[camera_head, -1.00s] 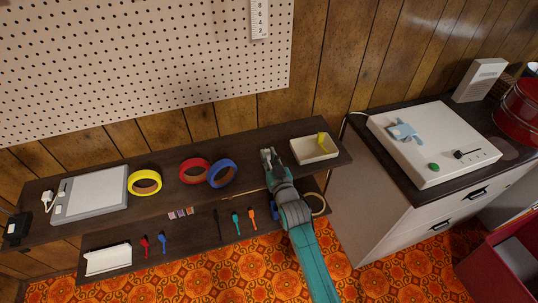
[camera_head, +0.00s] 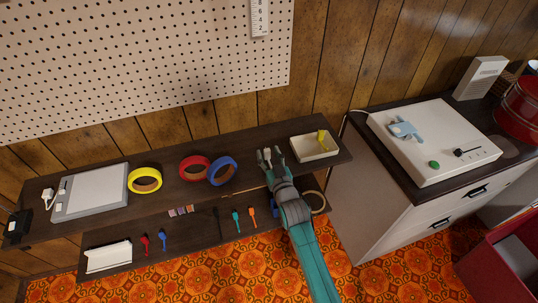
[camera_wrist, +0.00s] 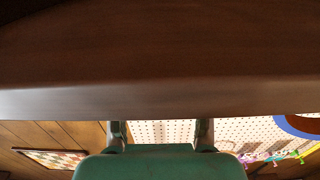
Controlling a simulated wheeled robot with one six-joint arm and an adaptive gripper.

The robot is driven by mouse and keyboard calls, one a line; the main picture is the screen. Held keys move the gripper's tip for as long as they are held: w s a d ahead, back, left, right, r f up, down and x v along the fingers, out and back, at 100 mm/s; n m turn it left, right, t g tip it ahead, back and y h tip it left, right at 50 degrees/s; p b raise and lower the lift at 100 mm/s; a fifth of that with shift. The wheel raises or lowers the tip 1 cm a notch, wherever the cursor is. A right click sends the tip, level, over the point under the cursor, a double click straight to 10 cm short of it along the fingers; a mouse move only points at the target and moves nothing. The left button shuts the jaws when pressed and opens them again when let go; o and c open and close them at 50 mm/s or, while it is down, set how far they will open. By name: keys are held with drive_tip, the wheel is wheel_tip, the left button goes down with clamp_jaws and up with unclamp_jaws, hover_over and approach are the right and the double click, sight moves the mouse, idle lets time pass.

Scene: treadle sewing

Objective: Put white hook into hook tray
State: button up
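A small whitish piece (camera_head: 267,154), which looks like the white hook, shows between the fingers of my gripper (camera_head: 269,156) at the upper shelf's right part. I cannot tell if the fingers touch it. My gripper also shows in the wrist view (camera_wrist: 160,132), its fingers wide apart and no hook visible between them. The cream tray (camera_head: 316,155), which looks like the hook tray, stands just right of my gripper with a yellow hook (camera_head: 322,138) in it.
The upper shelf holds yellow (camera_head: 145,187), red (camera_head: 184,168) and blue (camera_head: 231,180) tape rolls, a grey-white flat device (camera_head: 92,190) and a white plug-like piece (camera_head: 48,196). Several coloured hooks lie on the lower shelf. The shelf edge (camera_wrist: 160,103) crosses the wrist view.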

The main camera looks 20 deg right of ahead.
drive_tip(key=shift+s, duration=0.15)
drive_tip(key=s, duration=1.1)
drive_tip(key=shift+s, duration=0.4)
drive_tip(key=s+f+g, duration=0.1)
drive_tip(key=s+g, duration=0.1)
drive_tip(key=s, duration=3)
drive_tip(key=shift+s, duration=0.4)
drive_tip(key=shift+o, duration=0.2)
drive_tip(key=s+r+g, duration=0.1)
drive_tip(key=s+r, duration=0.4)
drive_tip(key=s, duration=0.4)
drive_tip(key=shift+r, duration=0.3)
drive_tip(key=shift+w+f, duration=0.1)
drive_tip(key=shift+w, duration=0.05)
